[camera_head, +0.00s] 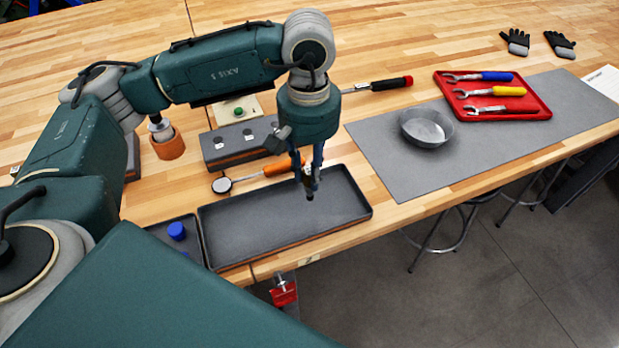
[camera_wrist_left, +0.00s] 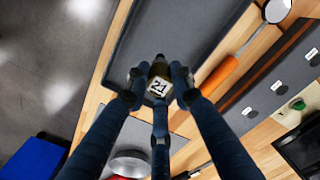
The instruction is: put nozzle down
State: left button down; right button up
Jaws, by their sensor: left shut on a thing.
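My left gripper (camera_head: 311,188) hangs over the right part of a dark grey shallow tray (camera_head: 250,225) on the workbench. In the left wrist view its fingers (camera_wrist_left: 158,88) are closed around the nozzle (camera_wrist_left: 158,72), a small dark piece with a pale marked face reading "21". In the head view the nozzle (camera_head: 310,196) is a small dark tip under the fingers, mostly hidden. I cannot tell whether it touches the tray floor. The visible tray floor is bare. My right gripper is not in view.
A grey block with holes (camera_head: 240,143) and an orange-handled inspection mirror (camera_head: 255,176) lie behind the tray. A smaller tray with blue caps (camera_head: 177,231) is on its left. A grey mat (camera_head: 390,150) holds a metal bowl (camera_head: 427,127) and a red wrench tray (camera_head: 540,112).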

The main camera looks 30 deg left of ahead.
aim_at(309, 183)
pick_arm(q)
notch_tip(309, 183, down, 3)
jog(key=shift+f+p, duration=0.2)
jog(key=shift+p, duration=0.15)
jog(key=shift+f, duration=0.1)
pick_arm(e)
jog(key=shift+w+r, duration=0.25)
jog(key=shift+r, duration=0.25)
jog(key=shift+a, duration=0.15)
pick_arm(q)
jog(key=shift+f+b, duration=0.2)
jog(key=shift+b, duration=0.15)
jog(key=c, duration=1.5)
grip_release()
jog(key=shift+r, duration=0.1)
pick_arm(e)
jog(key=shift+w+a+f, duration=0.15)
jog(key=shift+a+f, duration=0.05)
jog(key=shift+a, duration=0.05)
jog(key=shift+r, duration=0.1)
